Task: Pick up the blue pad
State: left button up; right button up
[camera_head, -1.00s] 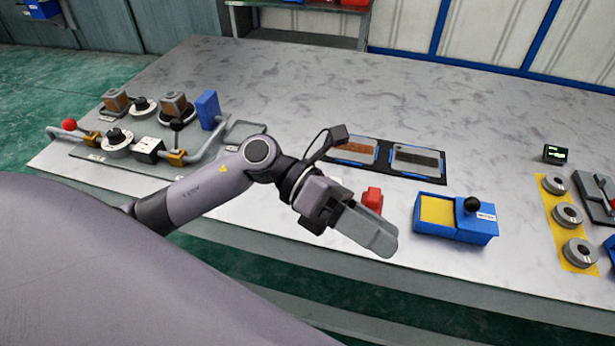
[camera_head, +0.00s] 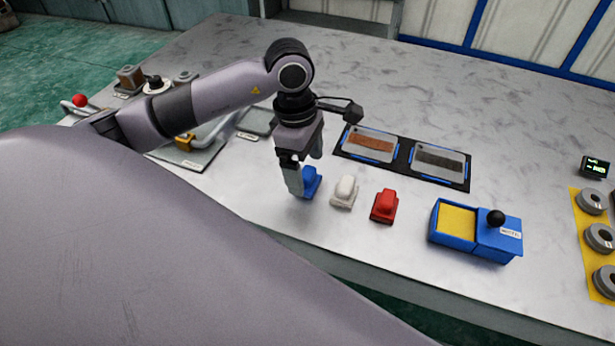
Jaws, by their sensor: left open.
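The blue pad (camera_head: 311,183) stands on the grey table near its front edge, at the left end of a row of three pads. My left gripper (camera_head: 302,180) points down at it from above. The jaws are open, with one finger at the pad's left side and the other behind it, partly hiding the pad. I cannot tell whether the fingers touch it. My right gripper is not in view.
A white pad (camera_head: 344,191) and a red pad (camera_head: 384,206) stand just right of the blue one. A blue box with a yellow top (camera_head: 456,222) and black knob is further right. A black mat with two plates (camera_head: 401,158) lies behind. The table (camera_head: 430,90) beyond is clear.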

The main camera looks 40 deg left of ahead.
aim_at(307, 172)
pick_arm(q)
jog(key=shift+d+f, duration=0.15)
jog(key=shift+f, duration=1.05)
jog(key=c, duration=1.1)
jog(key=shift+c, duration=0.2)
notch_tip(307, 172, up, 20)
jog(key=p, duration=0.1)
jog(key=o, duration=0.3)
jog(key=shift+w, duration=0.1)
jog(key=shift+c, duration=1)
